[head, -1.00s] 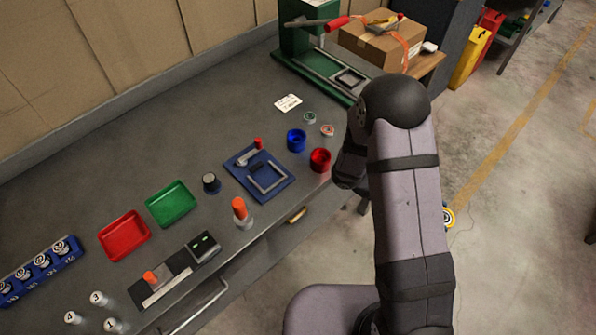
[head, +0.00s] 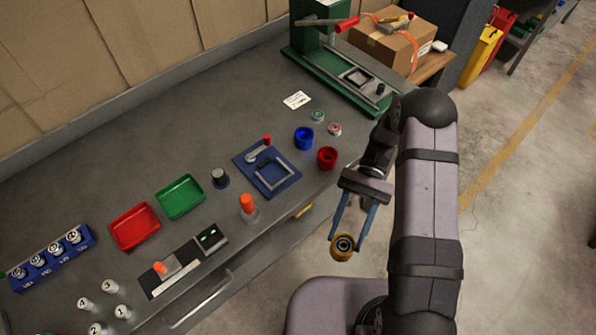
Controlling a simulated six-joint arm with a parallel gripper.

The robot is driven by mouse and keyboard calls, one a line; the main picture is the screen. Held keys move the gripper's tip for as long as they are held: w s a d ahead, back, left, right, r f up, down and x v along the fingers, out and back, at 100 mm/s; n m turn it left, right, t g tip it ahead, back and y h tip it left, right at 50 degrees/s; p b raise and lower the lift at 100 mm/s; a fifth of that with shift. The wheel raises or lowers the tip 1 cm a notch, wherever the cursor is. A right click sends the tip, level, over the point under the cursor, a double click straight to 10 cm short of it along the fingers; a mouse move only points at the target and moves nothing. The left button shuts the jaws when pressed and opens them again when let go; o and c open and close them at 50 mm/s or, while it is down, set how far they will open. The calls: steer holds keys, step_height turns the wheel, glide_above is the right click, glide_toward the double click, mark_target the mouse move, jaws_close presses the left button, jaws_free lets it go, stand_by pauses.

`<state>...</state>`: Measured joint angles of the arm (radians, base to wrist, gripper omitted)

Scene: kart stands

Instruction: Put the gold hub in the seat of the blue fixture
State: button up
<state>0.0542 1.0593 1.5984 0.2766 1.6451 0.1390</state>
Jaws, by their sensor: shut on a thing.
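My gripper (head: 348,240) is shut on the gold hub (head: 341,252), a short gold ring with a dark centre. It holds the hub between its blue fingers in front of the bench's edge, over the floor. The blue fixture (head: 248,171) is a flat blue plate on the bench, up and left of my gripper and apart from it. A grey U-shaped frame (head: 288,173) and a lever with a red knob (head: 267,139) are on the plate. The frame's inside looks empty.
A blue cup (head: 303,138) and a red cup (head: 327,158) stand right of the fixture. An orange-topped post (head: 247,204) stands near the bench's front edge. Green (head: 180,197) and red (head: 135,227) trays lie to the left. A green press (head: 345,85) stands behind.

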steer(key=w+a+r+m+t+y, duration=0.4)
steer(key=w+a+r+m+t, duration=0.1)
steer(key=w+a+m+t, duration=0.1)
steer(key=w+a+r+m+t+y, duration=0.5)
steer(key=w+a+m, duration=0.3)
steer(key=w+a, duration=0.3)
steer(key=shift+w+a+r+t, duration=0.15)
steer(key=shift+w+r+t, duration=0.25)
steer(key=shift+w+t, duration=0.45)
steer(key=shift+s+f, duration=0.1)
steer(key=shift+f+p, duration=1.6)
steer(key=shift+f, duration=3.3)
steer(key=shift+f, duration=0.1)
steer(key=o, duration=1.3)
